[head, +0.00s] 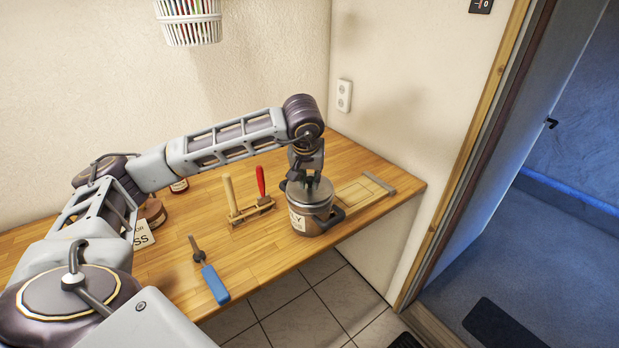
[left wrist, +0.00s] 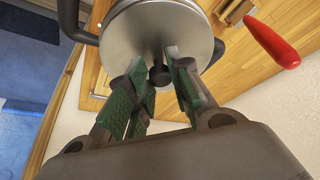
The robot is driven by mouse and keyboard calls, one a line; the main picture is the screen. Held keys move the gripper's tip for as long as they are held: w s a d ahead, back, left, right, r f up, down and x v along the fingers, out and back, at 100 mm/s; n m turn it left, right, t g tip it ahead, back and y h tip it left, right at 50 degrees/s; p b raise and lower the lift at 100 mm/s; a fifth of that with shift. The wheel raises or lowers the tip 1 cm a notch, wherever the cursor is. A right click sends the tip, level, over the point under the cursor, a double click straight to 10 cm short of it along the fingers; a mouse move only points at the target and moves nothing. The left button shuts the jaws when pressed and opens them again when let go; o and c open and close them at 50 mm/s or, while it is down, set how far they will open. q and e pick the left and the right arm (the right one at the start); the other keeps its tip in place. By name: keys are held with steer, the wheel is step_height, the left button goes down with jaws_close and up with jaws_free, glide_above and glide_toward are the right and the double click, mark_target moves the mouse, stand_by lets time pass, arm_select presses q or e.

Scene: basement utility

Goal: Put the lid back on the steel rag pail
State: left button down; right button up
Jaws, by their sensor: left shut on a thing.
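The steel rag pail (head: 308,222), with a white label and dark side handles, stands upright near the front right edge of the wooden bench. The round steel lid (head: 296,191) lies level over its mouth, and I cannot tell whether it is fully seated. My left gripper (head: 309,178) comes down from above and is shut on the lid's knob. In the left wrist view the green-padded fingers (left wrist: 158,85) are either side of the dark knob (left wrist: 160,75) on the lid (left wrist: 150,38). My right gripper is not in view.
On the wooden bench (head: 268,290), a small rack (head: 250,212) holding a wooden-handled and a red-handled tool stands left of the pail. A blue-handled tool (head: 213,280) lies in front.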

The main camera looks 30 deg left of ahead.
arm_select(q)
steer(key=c, duration=1.2)
jaws_free()
steer(key=o, duration=0.5)
steer(key=shift+r, duration=0.2)
steer(key=shift+r+p, duration=1.2)
steer(key=shift+r, duration=0.75)
steer(key=shift+r+p, duration=0.8)
steer(key=shift+r, duration=0.6)
